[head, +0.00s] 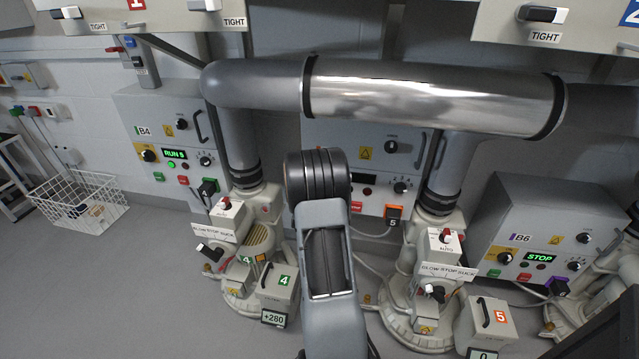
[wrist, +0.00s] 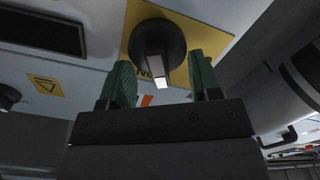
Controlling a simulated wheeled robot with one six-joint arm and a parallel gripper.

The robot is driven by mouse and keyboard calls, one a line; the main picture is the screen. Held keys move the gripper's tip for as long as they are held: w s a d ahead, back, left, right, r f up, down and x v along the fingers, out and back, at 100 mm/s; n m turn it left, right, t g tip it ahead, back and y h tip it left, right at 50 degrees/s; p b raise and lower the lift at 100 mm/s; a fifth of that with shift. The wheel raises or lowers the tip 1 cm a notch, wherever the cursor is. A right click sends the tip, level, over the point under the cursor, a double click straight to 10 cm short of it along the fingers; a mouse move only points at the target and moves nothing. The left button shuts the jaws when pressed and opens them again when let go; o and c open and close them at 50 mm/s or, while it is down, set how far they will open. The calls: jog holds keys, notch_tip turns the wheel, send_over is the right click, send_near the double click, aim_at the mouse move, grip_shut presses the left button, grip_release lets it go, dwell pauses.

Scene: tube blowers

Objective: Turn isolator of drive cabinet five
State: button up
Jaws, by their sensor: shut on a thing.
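Drive cabinet five (head: 378,133) stands in the middle of the head view, partly covered by my arm. An orange connector marked 5 (head: 393,213) is at its lower edge. Its isolator is hidden behind my arm there. In the wrist view the isolator (wrist: 158,40) is a round black knob with a grey, white-tipped handle on a yellow plate (wrist: 180,77). My gripper (wrist: 162,80) has its green fingers on both sides of this handle, shut on it. The exact contact is hard to see. The gripper is hidden in the head view.
Cabinet B4 (head: 128,110) is on the left, with its display lit "RUN 5". Cabinet B6 (head: 560,205) on the right shows "STOP". A large metal pipe (head: 430,95) crosses above. Blowers 4 (head: 245,240) and 5 (head: 415,290) stand in front. Open floor (head: 130,290) lies at left.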

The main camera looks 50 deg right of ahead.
jog(key=n, duration=0.4)
jog(key=n+p, duration=0.1)
jog(key=n, duration=0.2)
jog(key=f+n, duration=0.1)
jog(key=n, duration=0.3)
jog(key=shift+w+n, duration=0.2)
jog(key=shift+n, duration=0.1)
dwell(0.5)
jog(key=o, duration=0.7)
jog(key=shift+c, duration=0.2)
jog(key=shift+o, duration=1.1)
jog(key=shift+f, duration=0.1)
jog(key=shift+w+a+n, duration=0.1)
jog(key=shift+n, duration=0.2)
jog(key=shift+a, duration=0.1)
jog(key=p+v, duration=0.3)
jog(key=v, duration=1)
jog(key=shift+a, duration=0.3)
